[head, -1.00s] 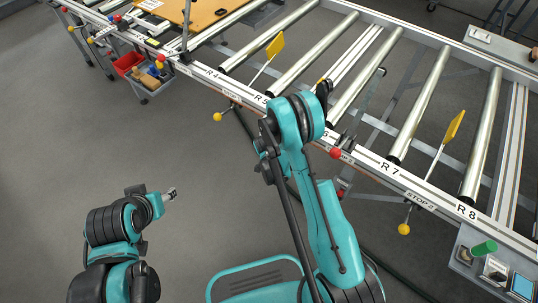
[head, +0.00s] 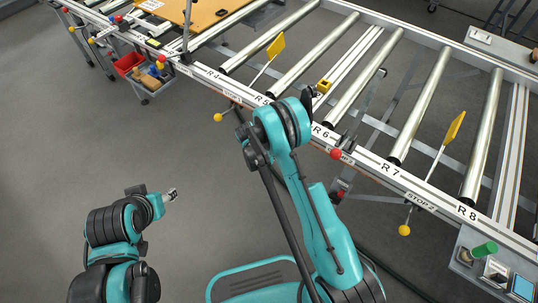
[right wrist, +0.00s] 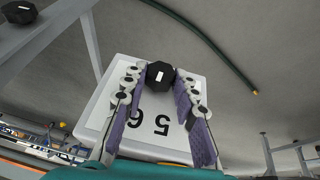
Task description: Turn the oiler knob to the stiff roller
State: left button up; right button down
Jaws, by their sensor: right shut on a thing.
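In the right wrist view a black faceted knob (right wrist: 160,75) with a white mark sits on a pale grey box (right wrist: 150,148). The box bears black numerals, 5 and 6 among them, upside down in this view. My right gripper (right wrist: 160,82) has its purple-padded fingers on both sides of the knob, shut on it. In the head view my right gripper (head: 307,103) is at the conveyor's near rail by R5 and R6, mostly hidden by its own arm. Several metal rollers (head: 420,105) lie across the frame; none stands out as stiff. My left gripper (head: 171,195) is small, away from the conveyor, its fingers unclear.
The near rail (head: 385,168) carries labels and ball-ended levers, including a red ball (head: 336,153) and a yellow ball (head: 404,230). Yellow flags (head: 276,46) rise between rollers. A small yellow block (head: 324,86) sits near R6. A red bin (head: 128,64) hangs at left. Open floor lies left.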

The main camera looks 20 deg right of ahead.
jog(key=g+h, duration=0.2)
jog(key=n+g, duration=0.1)
jog(key=shift+w+a+f+h, duration=0.15)
jog(key=shift+w+a+h, duration=0.15)
jog(key=shift+h, duration=0.1)
jog(key=shift+g, duration=0.4)
jog(key=c, duration=1.2)
grip_release()
jog(key=v, duration=1.2)
jog(key=shift+a+f, duration=0.1)
